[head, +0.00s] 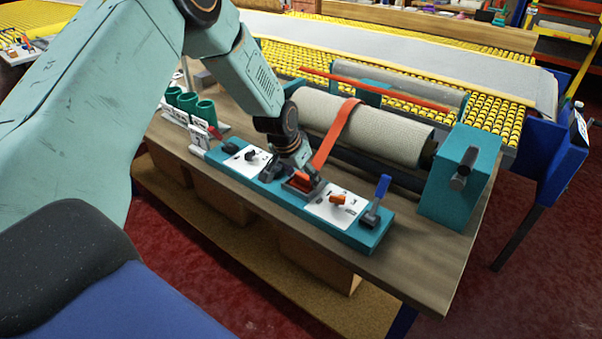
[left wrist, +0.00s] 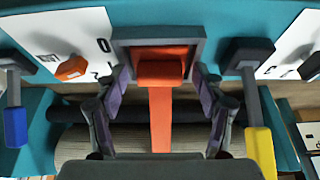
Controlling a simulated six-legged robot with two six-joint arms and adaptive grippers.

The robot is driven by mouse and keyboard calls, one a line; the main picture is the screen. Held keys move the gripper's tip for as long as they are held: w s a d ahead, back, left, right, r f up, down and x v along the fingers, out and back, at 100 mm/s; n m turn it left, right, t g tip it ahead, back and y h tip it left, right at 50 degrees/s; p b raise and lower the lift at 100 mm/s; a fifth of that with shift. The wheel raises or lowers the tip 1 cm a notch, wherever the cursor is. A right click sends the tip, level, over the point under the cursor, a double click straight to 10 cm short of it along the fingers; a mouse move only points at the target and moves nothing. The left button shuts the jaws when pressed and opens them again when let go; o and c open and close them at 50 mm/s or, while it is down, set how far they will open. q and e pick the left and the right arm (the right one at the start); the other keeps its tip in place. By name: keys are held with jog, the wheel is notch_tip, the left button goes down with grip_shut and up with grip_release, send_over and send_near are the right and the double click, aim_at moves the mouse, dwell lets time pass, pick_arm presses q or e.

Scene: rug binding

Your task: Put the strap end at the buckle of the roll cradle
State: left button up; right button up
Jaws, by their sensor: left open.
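The orange strap (head: 333,136) runs over the beige rug roll (head: 380,130) in the cradle and down to the teal front panel. Its thick end (left wrist: 160,72) lies at the grey-framed buckle (left wrist: 200,46), over the lower edge of its orange-red recess; whether it is seated cannot be told. In the head view the buckle (head: 291,186) is partly hidden by my left gripper (head: 309,172). In the left wrist view my left gripper (left wrist: 160,80) is open, with one finger either side of the strap end and gaps between. My right gripper is not in view.
The teal panel carries an orange knob (head: 338,199), a blue-handled lever (head: 380,190) and a yellow-handled lever (left wrist: 260,150) close beside the gripper. Green cylinders (head: 190,104) stand at the left. The wooden bench front (head: 430,280) is bare. A yellow roller table lies behind.

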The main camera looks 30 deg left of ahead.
pick_arm(q)
jog(key=shift+d+p+v, duration=0.2)
jog(key=shift+p+v, duration=2.5)
jog(key=shift+v, duration=3.5)
jog(key=s+d+f+g+h, duration=0.2)
jog(key=s+d+f+g, duration=0.1)
jog(key=s+d+f, duration=1.15)
jog(key=s+f+y, duration=0.1)
jog(key=s+f, duration=0.1)
jog(key=s, duration=0.8)
jog(key=s+a+f+n+g+y, duration=0.1)
jog(key=s+f, duration=0.1)
jog(key=s, duration=0.9)
jog(key=shift+f+g, duration=0.3)
jog(key=shift+f, duration=0.1)
jog(key=shift+a, duration=0.1)
